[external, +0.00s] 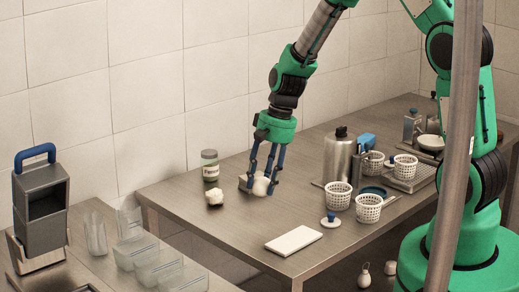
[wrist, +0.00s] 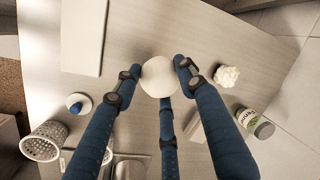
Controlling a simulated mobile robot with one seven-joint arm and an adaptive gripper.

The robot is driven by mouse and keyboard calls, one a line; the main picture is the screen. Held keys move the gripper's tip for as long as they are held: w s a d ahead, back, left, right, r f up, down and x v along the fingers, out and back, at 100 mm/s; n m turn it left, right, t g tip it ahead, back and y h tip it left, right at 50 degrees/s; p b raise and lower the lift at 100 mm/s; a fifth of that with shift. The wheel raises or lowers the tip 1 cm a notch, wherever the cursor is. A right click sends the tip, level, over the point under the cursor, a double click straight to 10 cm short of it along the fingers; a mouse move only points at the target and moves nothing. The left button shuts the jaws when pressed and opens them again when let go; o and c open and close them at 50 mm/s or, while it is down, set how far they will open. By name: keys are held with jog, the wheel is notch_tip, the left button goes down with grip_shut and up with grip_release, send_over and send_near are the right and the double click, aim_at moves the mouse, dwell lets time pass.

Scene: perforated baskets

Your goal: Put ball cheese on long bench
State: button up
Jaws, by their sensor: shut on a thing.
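The ball cheese, a smooth white ball (external: 262,187), is between the blue fingers of my gripper (external: 265,180), at or just above the steel table (external: 200,222). The wrist view shows the ball (wrist: 158,78) pinched among the three fingertips of my gripper (wrist: 159,72). I cannot tell whether the ball touches the table. A second, lower bench (external: 85,262) stands at the left and holds clear containers. I cannot tell which surface is the long bench.
A white lumpy item (external: 214,198) and a green-labelled jar (external: 209,166) stand left of my gripper. A white board (external: 294,241) lies near the front edge. White perforated baskets (external: 338,196) and a metal canister (external: 339,158) stand to the right. Bare tabletop lies between.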

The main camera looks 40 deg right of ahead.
jog(key=w+a+r+m+p, duration=0.3)
jog(key=w+a+p, duration=0.3)
jog(key=w+a, duration=1.15)
jog(key=w+a+m+p, duration=0.1)
jog(key=w+a, duration=0.2)
jog(key=a, duration=0.4)
jog(key=w+a+m+p, duration=0.1)
jog(key=w+a+p, duration=0.1)
jog(key=a, duration=0.5)
jog(key=w+a+m+t+h+p, duration=0.1)
jog(key=w+a, duration=0.3)
jog(key=a, duration=0.4)
jog(key=shift+w+r+p, duration=0.2)
jog(key=shift+w+p, duration=0.05)
jog(key=shift+p, duration=0.25)
jog(key=shift+a, duration=0.1)
jog(key=shift+s+d+p+x, duration=0.1)
jog(key=shift+s+x, duration=0.1)
jog(key=shift+x, duration=0.75)
jog(key=shift+s+d+p+x, duration=0.1)
jog(key=shift+s+x, duration=0.1)
jog(key=shift+x, duration=0.75)
jog(key=shift+s+d+p+x, duration=0.1)
jog(key=shift+s+x, duration=0.1)
jog(key=shift+x, duration=0.7)
jog(key=shift+f, duration=0.35)
jog(key=shift+s+x, duration=0.2)
jog(key=shift+x, duration=0.75)
jog(key=shift+s+x, duration=0.2)
jog(key=shift+x, duration=0.7)
